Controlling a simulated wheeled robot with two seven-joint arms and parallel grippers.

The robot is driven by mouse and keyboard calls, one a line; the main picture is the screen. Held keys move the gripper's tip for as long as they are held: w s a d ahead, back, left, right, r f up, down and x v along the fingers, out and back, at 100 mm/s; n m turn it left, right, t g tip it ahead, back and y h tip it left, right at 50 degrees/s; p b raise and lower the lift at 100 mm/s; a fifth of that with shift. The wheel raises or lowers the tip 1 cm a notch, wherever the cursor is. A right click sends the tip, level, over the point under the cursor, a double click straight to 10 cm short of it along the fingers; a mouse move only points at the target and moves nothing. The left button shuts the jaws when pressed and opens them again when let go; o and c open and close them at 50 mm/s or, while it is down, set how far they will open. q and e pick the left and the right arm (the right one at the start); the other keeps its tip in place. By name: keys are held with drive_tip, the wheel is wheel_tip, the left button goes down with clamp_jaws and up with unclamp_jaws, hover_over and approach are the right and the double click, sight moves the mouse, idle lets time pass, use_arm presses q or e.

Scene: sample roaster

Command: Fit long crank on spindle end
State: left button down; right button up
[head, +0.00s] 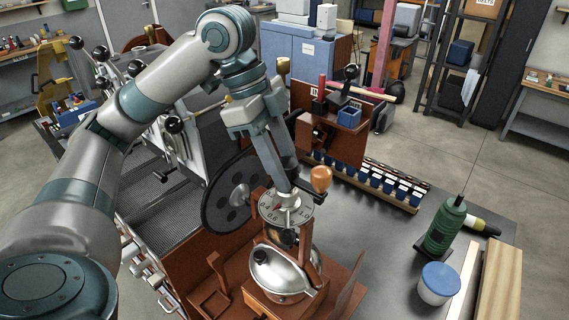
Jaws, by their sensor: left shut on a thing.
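My left gripper (285,190) comes down from above with its fingers together, just over a round grey dial plate (270,207) with marks. It is shut on what looks like the crank; a rounded orange-brown wooden knob (321,178) sticks out to the right of the fingers. The crank's arm is mostly hidden by the fingers. Below the dial, a silver bowl-shaped vessel (284,268) with a black knob sits in a reddish-brown wooden frame. I cannot make out the spindle end, or whether the crank touches it. My right gripper is not in view.
A large dark wheel (222,205) stands left of the dial. A row of small blue bins (376,182) lies behind. On the right of the bench are a green bottle (442,228), a blue-lidded tub (437,284) and wooden planks (499,285). Bare bench shows between.

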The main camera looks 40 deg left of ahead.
use_arm(q)
drive_tip(key=c, duration=1.2)
unclamp_jaws()
drive_tip(key=shift+r, duration=0.1)
drive_tip(key=shift+a+r, duration=0.25)
drive_tip(key=shift+r, duration=0.25)
drive_tip(key=b+v, duration=0.2)
drive_tip(key=v, duration=1.4)
